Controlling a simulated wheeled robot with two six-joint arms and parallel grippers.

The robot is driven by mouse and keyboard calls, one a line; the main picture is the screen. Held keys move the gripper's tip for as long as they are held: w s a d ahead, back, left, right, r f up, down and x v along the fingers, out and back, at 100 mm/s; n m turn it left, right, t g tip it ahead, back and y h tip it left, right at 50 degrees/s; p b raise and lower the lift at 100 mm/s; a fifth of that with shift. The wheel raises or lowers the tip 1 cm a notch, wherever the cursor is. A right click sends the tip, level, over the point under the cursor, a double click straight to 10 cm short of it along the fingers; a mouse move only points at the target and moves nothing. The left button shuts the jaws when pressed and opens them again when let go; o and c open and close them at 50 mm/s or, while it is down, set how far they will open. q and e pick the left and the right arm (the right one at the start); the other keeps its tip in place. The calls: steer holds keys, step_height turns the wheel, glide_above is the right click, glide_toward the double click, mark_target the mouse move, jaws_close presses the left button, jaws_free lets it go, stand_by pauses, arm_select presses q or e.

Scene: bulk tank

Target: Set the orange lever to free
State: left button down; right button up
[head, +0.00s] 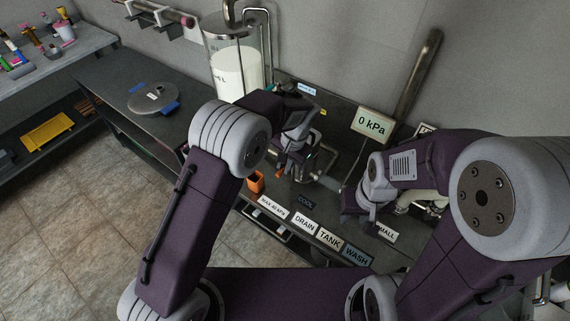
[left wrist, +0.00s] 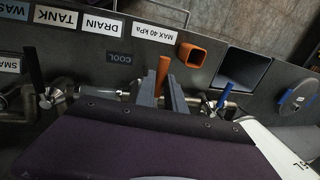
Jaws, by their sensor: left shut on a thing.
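The orange lever (left wrist: 163,70) stands up between the fingers of my left gripper (left wrist: 164,88) in the left wrist view. The gripper is shut on the lever, and the lever's upper part shows beyond the fingers. In the head view my left gripper (head: 291,162) is over the dark bench in front of the tank, with a small orange part of the lever (head: 281,159) beside it. The lever's base is hidden by the gripper. No label reading "free" shows. My right gripper (head: 357,212) is low over the right of the bench; its fingers are not clear.
An orange square cup (left wrist: 192,53) stands near the lever. A blue lever (left wrist: 222,97) and a black lever (left wrist: 36,78) flank it on the pipework. The glass tank (head: 234,72) holds white liquid. A display (head: 373,123) reads 0 kPa. Label plates line the bench front.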

arm_select(q)
steer(key=shift+w+r, duration=0.1)
stand_by(0.6)
steer(key=m, duration=0.1)
steer(key=a+m+p, duration=0.1)
steer(key=shift+w+r+m+t, duration=0.15)
steer(key=shift+w+m+t, duration=0.15)
steer(key=shift+w+m, duration=0.1)
steer(key=w+a+m+h+p, duration=0.1)
steer(key=w+m+h+p, duration=0.2)
steer(key=m, duration=1.1)
steer(key=shift+w+p, duration=1.05)
steer(key=shift+w, duration=0.5)
steer(key=shift+m, duration=0.3)
steer(key=c, duration=1.4)
jaws_free()
